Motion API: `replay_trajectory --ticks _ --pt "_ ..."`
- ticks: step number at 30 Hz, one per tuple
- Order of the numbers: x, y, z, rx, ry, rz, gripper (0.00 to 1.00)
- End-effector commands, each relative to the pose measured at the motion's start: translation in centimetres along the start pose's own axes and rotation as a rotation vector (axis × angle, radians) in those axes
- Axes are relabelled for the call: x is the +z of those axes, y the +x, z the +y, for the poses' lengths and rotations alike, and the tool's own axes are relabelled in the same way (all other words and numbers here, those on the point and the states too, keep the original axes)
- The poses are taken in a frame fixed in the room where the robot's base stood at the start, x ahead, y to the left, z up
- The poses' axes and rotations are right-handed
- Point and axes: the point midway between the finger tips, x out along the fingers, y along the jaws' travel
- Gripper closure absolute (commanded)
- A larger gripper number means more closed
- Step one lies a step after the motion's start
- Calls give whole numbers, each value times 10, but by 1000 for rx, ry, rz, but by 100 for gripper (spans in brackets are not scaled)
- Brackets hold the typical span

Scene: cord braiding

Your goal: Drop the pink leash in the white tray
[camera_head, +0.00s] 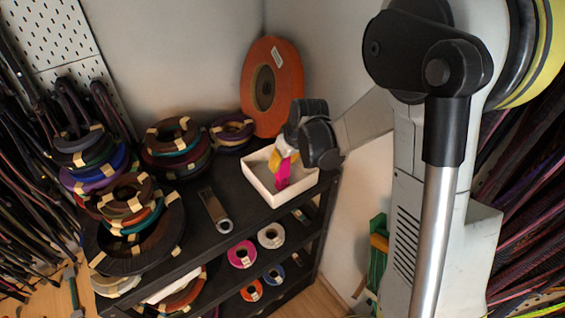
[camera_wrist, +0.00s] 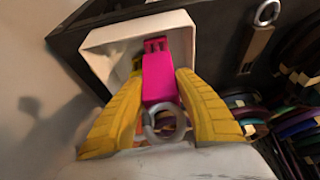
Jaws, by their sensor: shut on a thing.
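The pink leash (camera_head: 283,172) is held in my gripper (camera_head: 281,157), its lower end inside the outline of the white tray (camera_head: 292,194). The tray stands on the top shelf near its right end. In the wrist view, the yellow fingers of my gripper (camera_wrist: 161,88) are shut on the pink leash (camera_wrist: 158,72), one on each side. A metal ring (camera_wrist: 165,121) is at the leash's near end. The white tray (camera_wrist: 128,32) lies beyond it. I cannot tell whether the leash touches the tray floor. The fingers hide part of the tray's inside.
A metal-ended strap (camera_head: 214,209) lies left of the tray on the black shelf (camera_head: 238,237). Stacks of cord coils (camera_head: 176,139) crowd the shelf's left side. A large orange spool (camera_head: 272,88) stands behind the tray. More rolls (camera_head: 242,254) sit on the lower shelf.

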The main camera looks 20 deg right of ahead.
Motion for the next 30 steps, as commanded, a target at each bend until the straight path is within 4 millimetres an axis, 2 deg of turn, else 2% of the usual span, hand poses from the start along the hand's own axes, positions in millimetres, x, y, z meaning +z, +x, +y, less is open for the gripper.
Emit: replay_trajectory --ticks 25,26,27,28,30 --pt "6 14 0 0 0 0 98" --pt "6 14 0 0 0 0 60" --pt "6 14 0 0 0 0 47" --pt "6 14 0 0 0 0 43" --pt "6 14 0 0 0 0 43"
